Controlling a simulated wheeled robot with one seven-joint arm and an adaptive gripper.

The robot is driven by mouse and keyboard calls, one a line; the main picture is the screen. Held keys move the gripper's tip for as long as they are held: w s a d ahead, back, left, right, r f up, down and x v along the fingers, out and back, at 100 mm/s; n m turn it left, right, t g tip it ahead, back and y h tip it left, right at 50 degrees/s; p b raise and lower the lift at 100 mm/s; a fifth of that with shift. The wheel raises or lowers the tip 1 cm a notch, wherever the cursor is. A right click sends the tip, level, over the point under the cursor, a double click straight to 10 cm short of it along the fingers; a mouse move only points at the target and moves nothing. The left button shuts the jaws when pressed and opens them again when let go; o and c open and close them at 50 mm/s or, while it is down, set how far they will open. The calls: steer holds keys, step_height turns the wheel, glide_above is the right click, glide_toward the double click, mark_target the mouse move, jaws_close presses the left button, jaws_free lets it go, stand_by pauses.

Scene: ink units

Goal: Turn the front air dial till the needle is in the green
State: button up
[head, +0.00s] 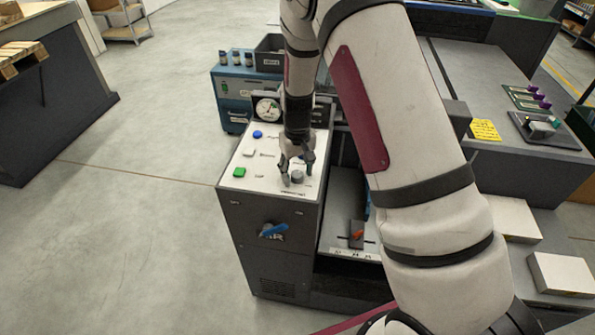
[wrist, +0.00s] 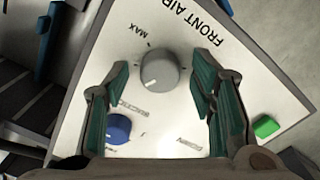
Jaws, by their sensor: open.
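The front air dial (wrist: 159,69) is a round grey knob on a white panel, with "FRONT AIR" and "MAX" printed by it. In the head view the dial (head: 297,177) is near the panel's right side. My gripper (head: 296,172) points down over it. In the wrist view my gripper (wrist: 160,80) is open, with one green-padded finger on each side of the dial and a gap to both. The gauge (head: 267,108) stands behind the panel, with a white face and some green; its needle is too small to read.
The panel (head: 237,184) also carries a green button (head: 239,172), a white button (head: 249,153) and a blue button (head: 257,134). A blue handle (head: 273,230) is on the cabinet front. Open floor lies to the left.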

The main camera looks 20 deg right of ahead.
mark_target(297, 174)
steer(key=shift+c, duration=0.6)
steer(key=c, duration=1)
steer(key=shift+m+b, duration=0.4)
steer(key=shift+m, duration=1.7)
steer(key=o, duration=1.1)
step_height(297, 174, up, 12)
